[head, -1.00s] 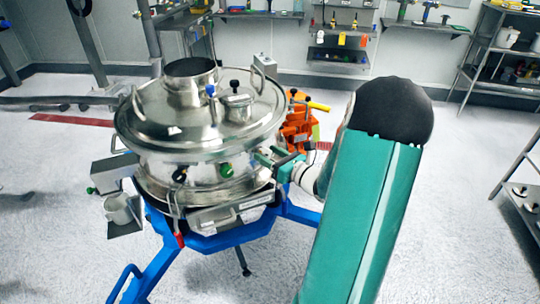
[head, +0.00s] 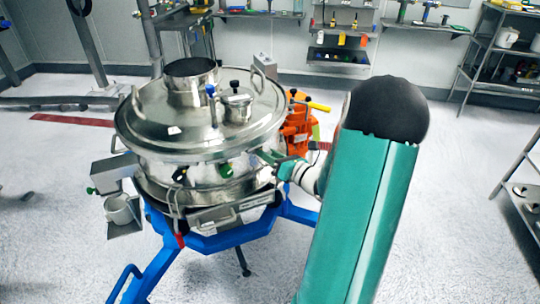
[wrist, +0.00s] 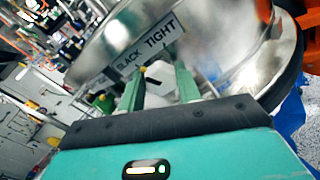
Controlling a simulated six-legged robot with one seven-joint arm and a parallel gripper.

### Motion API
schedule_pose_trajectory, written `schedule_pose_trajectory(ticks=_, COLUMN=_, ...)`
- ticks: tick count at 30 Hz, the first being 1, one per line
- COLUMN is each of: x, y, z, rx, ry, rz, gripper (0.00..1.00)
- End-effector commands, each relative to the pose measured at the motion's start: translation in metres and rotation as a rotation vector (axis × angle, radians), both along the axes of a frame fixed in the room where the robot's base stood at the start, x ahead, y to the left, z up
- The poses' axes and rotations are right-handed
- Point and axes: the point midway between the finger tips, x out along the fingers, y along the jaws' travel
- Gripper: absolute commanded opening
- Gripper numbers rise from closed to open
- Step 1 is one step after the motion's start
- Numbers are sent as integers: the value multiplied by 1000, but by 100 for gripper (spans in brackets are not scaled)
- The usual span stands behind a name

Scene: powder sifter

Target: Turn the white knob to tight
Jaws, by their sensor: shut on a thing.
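The white knob (wrist: 158,82) is on the side of the steel sifter (head: 205,140). In the wrist view it sits between the two green fingers of my gripper (wrist: 160,86), which is shut on it. A dark mark shows on its face, and a small yellow spot (wrist: 142,69) is at its upper left, beside the left finger. Just above the knob is a tilted label (wrist: 148,46). In the head view my gripper (head: 277,168) reaches the sifter's right side.
The sifter stands on a blue frame (head: 235,232). A green knob (head: 226,170) is left of my gripper on the sifter wall. An orange machine (head: 300,128) stands close behind. The floor to the right is open up to a shelf rack (head: 525,195).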

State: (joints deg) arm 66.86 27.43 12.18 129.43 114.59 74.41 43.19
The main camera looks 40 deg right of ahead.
Motion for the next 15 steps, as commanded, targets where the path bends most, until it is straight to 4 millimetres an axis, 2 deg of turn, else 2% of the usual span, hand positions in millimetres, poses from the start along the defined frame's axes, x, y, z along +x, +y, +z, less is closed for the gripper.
schedule_pose_trajectory(ticks=15, x=0, y=-1, z=-2, rx=485, ry=49, rz=0, gripper=11)
